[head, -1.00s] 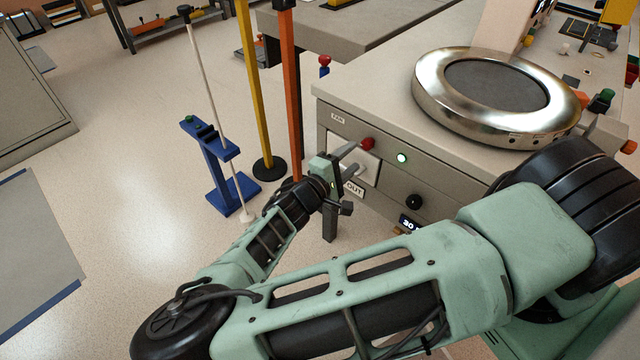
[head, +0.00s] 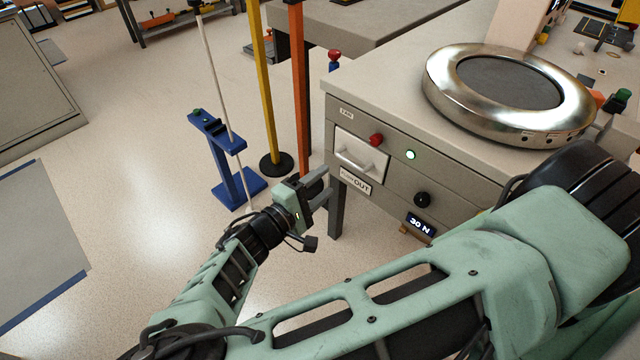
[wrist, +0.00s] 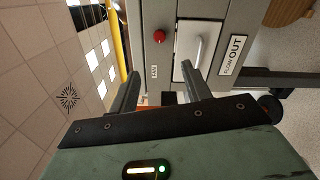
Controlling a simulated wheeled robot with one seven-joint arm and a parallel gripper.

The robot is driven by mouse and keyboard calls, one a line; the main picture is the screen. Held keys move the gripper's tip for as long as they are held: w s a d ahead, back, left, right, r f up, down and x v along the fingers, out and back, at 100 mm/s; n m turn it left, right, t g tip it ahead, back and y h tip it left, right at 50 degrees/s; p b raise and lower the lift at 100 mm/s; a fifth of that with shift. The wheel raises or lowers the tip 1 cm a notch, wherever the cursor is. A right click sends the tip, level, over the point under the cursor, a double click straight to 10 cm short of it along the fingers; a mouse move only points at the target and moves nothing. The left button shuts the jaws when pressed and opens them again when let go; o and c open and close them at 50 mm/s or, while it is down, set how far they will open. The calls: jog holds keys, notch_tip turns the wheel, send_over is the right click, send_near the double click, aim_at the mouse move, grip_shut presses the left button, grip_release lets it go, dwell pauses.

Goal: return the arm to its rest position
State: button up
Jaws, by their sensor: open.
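My gripper (head: 318,188) is open and empty, its fingers pointing at the bench front just left of the white drawer. In the wrist view its two fingers (wrist: 161,88) stand apart with nothing between them. The white drawer (head: 352,160) with its handle sits in the grey bench front and looks shut; it also shows in the wrist view (wrist: 190,70). My gripper is apart from the handle. My arm reaches from the right side across the bottom of the head view.
The grey bench (head: 400,105) carries a round metal ring (head: 510,95). A red knob (head: 376,139) and black knob (head: 422,199) stick out of its front. Yellow (head: 262,90) and orange (head: 298,90) posts and a blue stand (head: 225,165) with a rod are behind my gripper.

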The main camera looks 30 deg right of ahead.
jog(key=s+a+r+m+g+y+p, duration=0.1)
jog(key=s+r+g+y+p, duration=0.1)
jog(key=s+r+g+y, duration=0.25)
jog(key=s+a+r+g+y+p, duration=0.1)
jog(key=s+a+g+y+p, duration=0.15)
jog(key=s+g+y, duration=0.35)
jog(key=s+a+r+n+t+y+p, duration=0.1)
jog(key=s+a+r+t+y+p, duration=0.1)
jog(key=r, duration=1)
jog(key=s+a+r+t+y+p, duration=0.1)
jog(key=s+r+y, duration=0.4)
jog(key=r, duration=0.7)
jog(key=t+p, duration=0.1)
jog(key=p, duration=0.1)
jog(key=shift+s+a+r+n+p, duration=0.2)
jog(key=shift+a+r+n+p, duration=0.15)
jog(key=shift+a+n, duration=0.05)
